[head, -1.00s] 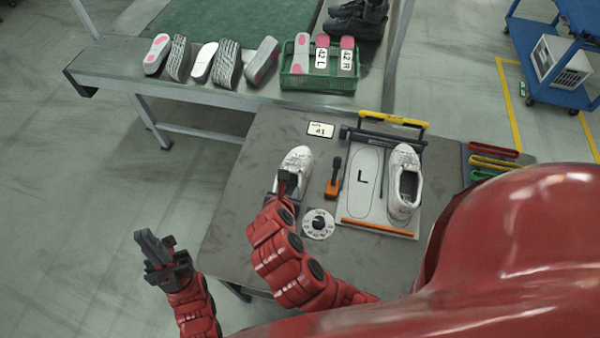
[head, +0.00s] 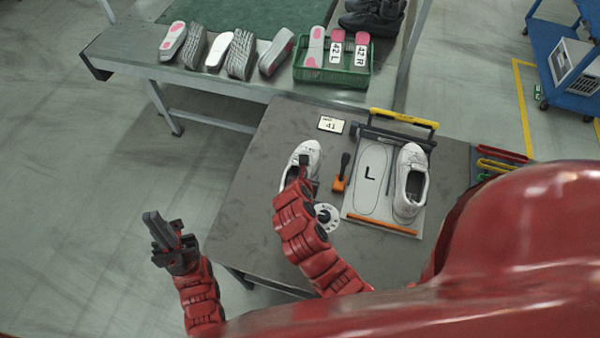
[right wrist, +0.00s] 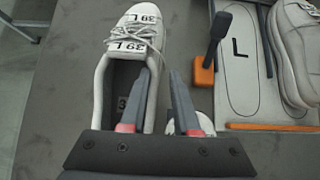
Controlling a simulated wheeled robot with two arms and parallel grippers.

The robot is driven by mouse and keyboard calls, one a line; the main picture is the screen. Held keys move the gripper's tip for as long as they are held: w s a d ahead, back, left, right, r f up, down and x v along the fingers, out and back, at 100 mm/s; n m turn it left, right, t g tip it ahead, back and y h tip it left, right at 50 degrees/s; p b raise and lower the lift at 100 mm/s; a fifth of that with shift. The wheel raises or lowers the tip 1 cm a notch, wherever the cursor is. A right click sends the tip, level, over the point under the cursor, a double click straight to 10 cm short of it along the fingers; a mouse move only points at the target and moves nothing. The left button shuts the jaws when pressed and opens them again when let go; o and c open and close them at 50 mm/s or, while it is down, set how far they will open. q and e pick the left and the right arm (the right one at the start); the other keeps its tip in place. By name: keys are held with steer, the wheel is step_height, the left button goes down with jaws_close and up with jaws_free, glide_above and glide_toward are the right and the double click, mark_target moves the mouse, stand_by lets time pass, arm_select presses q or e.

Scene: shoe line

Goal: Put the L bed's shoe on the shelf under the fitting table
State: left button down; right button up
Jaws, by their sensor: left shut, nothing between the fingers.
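A white lace-up shoe marked 39 L (head: 305,156) stands on the fitting table (head: 262,185), left of the fixture. The bed marked L (head: 371,180) is empty; a second white shoe (head: 411,181) stands right of it. My right gripper (head: 304,180) is low at the 39 L shoe's opening. In the right wrist view the right gripper (right wrist: 161,72) is open, one finger over the shoe's opening (right wrist: 122,85) and the other outside its right side. My left gripper (head: 163,232) is shut and empty, left of the table. The shelf under the table cannot be seen.
An orange-based lever (head: 341,178) and a round dial (head: 326,216) stand close beside the 39 L shoe. A size card reading 41 (head: 331,124) lies behind. A bench (head: 130,60) carries insoles, soles and a green crate (head: 345,78). Floor left of the table is clear.

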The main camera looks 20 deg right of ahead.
mark_target(311, 174)
steer(key=shift+w+d+f, duration=0.2)
steer(key=shift+f, duration=0.05)
steer(key=shift+w+d+f+p, duration=0.3)
steer(key=shift+w+f+p, duration=0.05)
steer(key=shift+p, duration=0.25)
steer(key=p+x, duration=0.1)
steer(key=x, duration=0.2)
steer(key=shift+w+d+f, duration=0.1)
steer(key=shift+w+f, duration=0.25)
steer(key=shift+f, duration=0.05)
jaws_close()
stand_by(0.7)
